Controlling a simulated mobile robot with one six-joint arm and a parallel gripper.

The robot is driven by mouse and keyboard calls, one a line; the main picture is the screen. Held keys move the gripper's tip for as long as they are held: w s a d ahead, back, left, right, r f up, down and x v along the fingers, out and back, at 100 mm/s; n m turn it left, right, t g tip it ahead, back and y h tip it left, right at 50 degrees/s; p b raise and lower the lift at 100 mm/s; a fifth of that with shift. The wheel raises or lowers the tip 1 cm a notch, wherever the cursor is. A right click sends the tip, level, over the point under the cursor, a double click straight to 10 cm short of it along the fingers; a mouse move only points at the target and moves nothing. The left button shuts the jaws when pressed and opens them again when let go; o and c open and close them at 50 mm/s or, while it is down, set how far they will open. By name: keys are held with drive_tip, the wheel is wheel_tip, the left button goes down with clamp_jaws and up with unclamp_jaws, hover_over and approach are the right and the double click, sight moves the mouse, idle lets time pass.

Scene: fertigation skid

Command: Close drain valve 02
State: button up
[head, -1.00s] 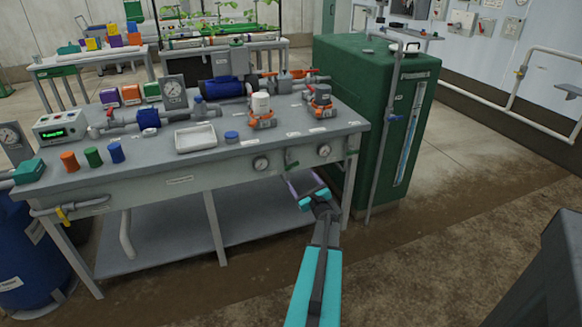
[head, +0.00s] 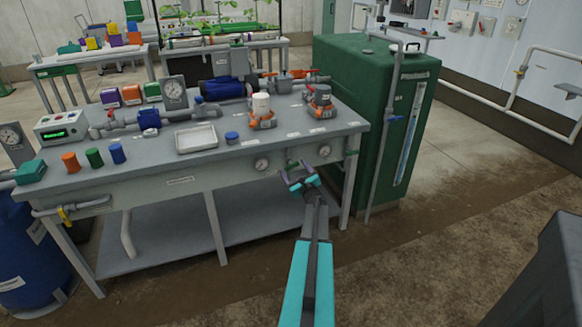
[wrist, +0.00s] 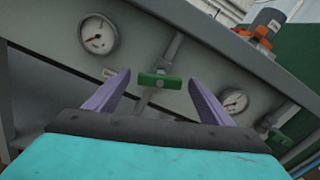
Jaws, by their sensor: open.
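A drain valve with a green bar handle (wrist: 160,80) sits on a grey vertical pipe at the bench front, right of a round gauge. It lies at a slant across its pipe. A second green-handled valve (wrist: 278,138) is at lower right in the wrist view; in the head view it is by the bench's right end (head: 350,153). I cannot read which one is 02. My gripper (head: 301,174) is open, with purple fingers on either side of the first handle in the wrist view. The handle looks just beyond the fingertips; contact cannot be told.
The grey bench (head: 180,180) carries pipework, a white tray (head: 196,139) and several coloured caps. Two gauges (head: 261,163) (head: 324,150) are on its front. A green tank (head: 370,110) stands close at the right. The floor in front is free.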

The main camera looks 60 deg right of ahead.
sight(292, 167)
drive_tip(key=shift+x, duration=1.5)
drive_tip(key=c, duration=1)
drive_tip(key=shift+c, duration=0.2)
drive_tip(key=shift+f+m, duration=0.1)
drive_tip(key=shift+m, duration=0.2)
drive_tip(key=shift+m+b, duration=0.35)
drive_tip(key=shift+m, duration=1.35)
drive_tip(key=o, duration=1)
